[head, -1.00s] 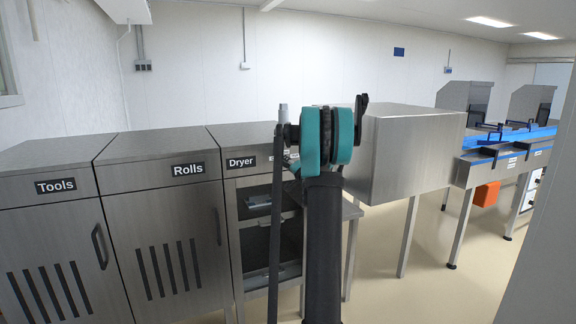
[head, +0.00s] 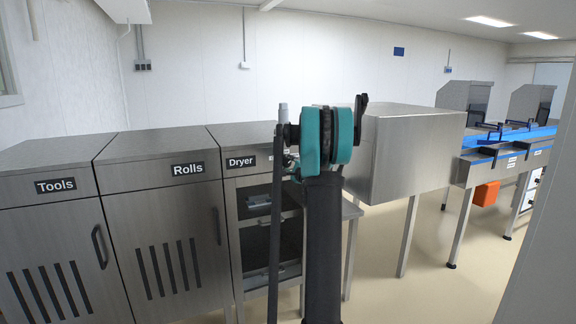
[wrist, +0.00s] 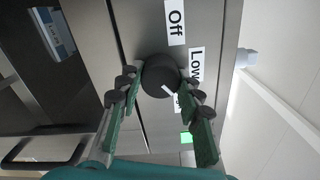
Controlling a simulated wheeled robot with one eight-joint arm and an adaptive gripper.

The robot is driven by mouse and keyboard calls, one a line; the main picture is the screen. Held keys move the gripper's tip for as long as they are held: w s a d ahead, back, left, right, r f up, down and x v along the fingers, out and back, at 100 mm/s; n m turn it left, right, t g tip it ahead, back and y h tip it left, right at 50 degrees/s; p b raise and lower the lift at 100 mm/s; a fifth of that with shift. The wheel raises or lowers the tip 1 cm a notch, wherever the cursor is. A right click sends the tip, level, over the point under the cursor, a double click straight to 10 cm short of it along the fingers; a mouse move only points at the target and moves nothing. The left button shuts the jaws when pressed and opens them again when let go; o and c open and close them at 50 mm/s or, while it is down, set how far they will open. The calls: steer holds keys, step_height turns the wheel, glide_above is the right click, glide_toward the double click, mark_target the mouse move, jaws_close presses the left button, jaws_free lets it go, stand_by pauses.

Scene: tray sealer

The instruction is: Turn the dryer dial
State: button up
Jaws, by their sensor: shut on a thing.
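The dryer dial (wrist: 160,72) is a round black knob on the metal panel in the wrist view, with a white pointer mark on its lower right side. My gripper (wrist: 159,84) has one green finger with black pads on each side of the dial and is shut on it. White labels "Off" (wrist: 176,20) and "Low" (wrist: 196,66) sit beside the dial. A further label below "Low" is partly hidden by the dial and right finger. In the head view the dryer cabinet (head: 232,205) stands behind my arm, which hides the dial.
A small green light (wrist: 186,137) shows on the panel. The Rolls cabinet (head: 165,220) and Tools cabinet (head: 50,235) adjoin the dryer on the left. A large steel box (head: 410,150) on legs stands close to the right of my arm, with a blue conveyor (head: 500,137) beyond.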

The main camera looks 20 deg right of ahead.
steer(key=shift+m, duration=0.6)
steer(key=o, duration=1.2)
steer(key=shift+c, duration=0.2)
steer(key=shift+s, duration=0.1)
steer(key=s, duration=1.1)
steer(key=shift+s+d, duration=0.2)
steer(key=shift+s, duration=0.2)
